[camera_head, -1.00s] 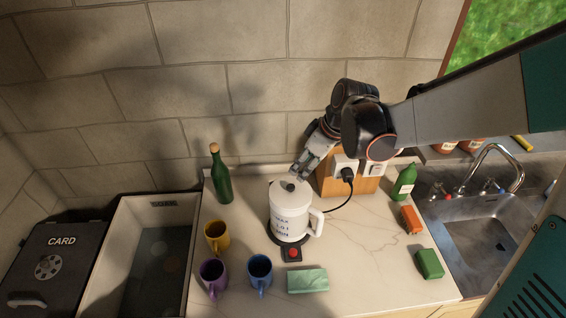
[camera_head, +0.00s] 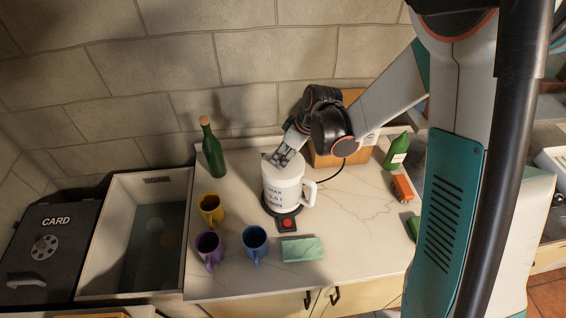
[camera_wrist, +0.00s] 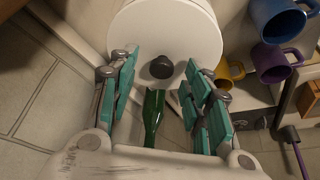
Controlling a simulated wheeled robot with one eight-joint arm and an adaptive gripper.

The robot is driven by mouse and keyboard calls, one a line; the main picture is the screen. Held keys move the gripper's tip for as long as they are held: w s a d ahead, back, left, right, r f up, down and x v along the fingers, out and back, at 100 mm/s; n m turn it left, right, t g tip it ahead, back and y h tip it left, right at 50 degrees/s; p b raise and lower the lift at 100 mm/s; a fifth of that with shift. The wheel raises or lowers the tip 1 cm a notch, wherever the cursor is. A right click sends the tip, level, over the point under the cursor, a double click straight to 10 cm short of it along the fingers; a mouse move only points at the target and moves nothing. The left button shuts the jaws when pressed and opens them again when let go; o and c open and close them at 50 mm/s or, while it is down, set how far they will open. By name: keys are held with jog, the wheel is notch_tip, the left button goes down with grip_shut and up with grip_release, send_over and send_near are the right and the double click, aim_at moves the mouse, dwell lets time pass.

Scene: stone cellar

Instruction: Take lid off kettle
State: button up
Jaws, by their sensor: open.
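The white kettle (camera_head: 282,190) stands upright on its black base, with its handle to the right. Its round white lid (camera_wrist: 192,32) is on top, with a black knob (camera_wrist: 161,67) in the middle. My gripper (camera_head: 281,157) is at the kettle's top and hides the knob and part of the lid in the head view. In the wrist view my gripper (camera_wrist: 160,65) is open, with one teal-padded finger on either side of the knob. I see no clear contact with the knob.
Yellow (camera_head: 210,208), purple (camera_head: 208,245) and blue (camera_head: 254,241) mugs stand in front and left of the kettle. A green bottle (camera_head: 213,152) stands behind left. A wooden box (camera_head: 322,157) with a socket is behind right.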

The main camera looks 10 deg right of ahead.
jog(key=shift+a+f, duration=0.15)
jog(key=shift+f, duration=0.3)
grip_shut()
